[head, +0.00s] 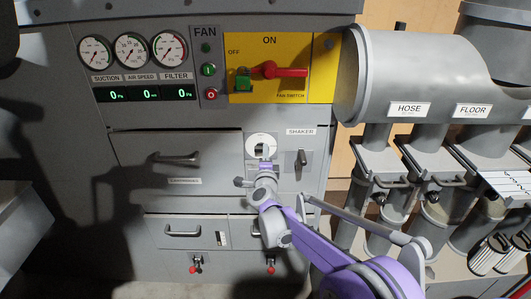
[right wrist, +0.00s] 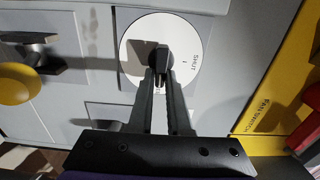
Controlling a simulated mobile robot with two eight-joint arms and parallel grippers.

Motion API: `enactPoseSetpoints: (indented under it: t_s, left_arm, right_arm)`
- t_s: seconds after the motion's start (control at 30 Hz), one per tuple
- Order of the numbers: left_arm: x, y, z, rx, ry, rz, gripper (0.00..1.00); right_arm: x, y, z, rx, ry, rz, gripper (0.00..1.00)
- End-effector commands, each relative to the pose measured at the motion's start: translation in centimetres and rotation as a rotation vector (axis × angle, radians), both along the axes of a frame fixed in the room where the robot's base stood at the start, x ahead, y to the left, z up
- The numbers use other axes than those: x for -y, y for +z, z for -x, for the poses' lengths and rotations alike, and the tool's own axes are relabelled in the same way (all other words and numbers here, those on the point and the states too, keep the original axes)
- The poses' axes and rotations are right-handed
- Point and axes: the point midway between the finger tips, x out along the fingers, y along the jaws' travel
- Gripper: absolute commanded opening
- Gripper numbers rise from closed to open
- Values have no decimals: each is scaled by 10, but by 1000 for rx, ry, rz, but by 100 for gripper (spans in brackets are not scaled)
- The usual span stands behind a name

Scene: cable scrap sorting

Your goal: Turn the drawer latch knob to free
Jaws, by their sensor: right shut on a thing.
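The latch knob is a small dark knob (right wrist: 160,62) at the centre of a white round dial plate (right wrist: 136,36), which reads SHUT at its right side in the right wrist view. The dial also shows in the head view (head: 261,138), on the grey cabinet front beside the wide drawer (head: 130,150). My right gripper (right wrist: 160,70) has its two dark fingers closed on the knob and partly hides it. In the head view the right gripper (head: 265,163) reaches the dial from below. The drawer front looks flush. My left gripper does not show.
The shaker lever (head: 301,160) stands close to the right of the dial. Above are the yellow fan panel (head: 240,50) and its red switch handle (head: 287,72). Two small drawers (head: 165,243) lie below. Grey ducts (head: 420,60) fill the right side.

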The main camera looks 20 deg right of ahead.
Motion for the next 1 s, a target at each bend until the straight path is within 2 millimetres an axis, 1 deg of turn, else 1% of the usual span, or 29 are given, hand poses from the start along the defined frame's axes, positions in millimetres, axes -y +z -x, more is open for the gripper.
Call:
enactPoseSetpoints:
  t_s: [0.5, 0.53, 0.67, 0.7, 1.0]
  left_arm:
    - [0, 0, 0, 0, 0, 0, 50]
    - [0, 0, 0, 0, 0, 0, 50]
    - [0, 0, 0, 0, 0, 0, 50]
    - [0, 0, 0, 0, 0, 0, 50]
    - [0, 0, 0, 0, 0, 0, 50]
  right_arm:
    - [0, -1, 0, 4, 1, -17, 0]
    - [0, -1, 0, 4, 1, -17, 22]
    - [0, -1, 0, 4, 1, -15, 45]
    - [0, -1, 0, 4, 0, -15, 46]
    - [-1, 0, 3, 4, 0, -15, 46]
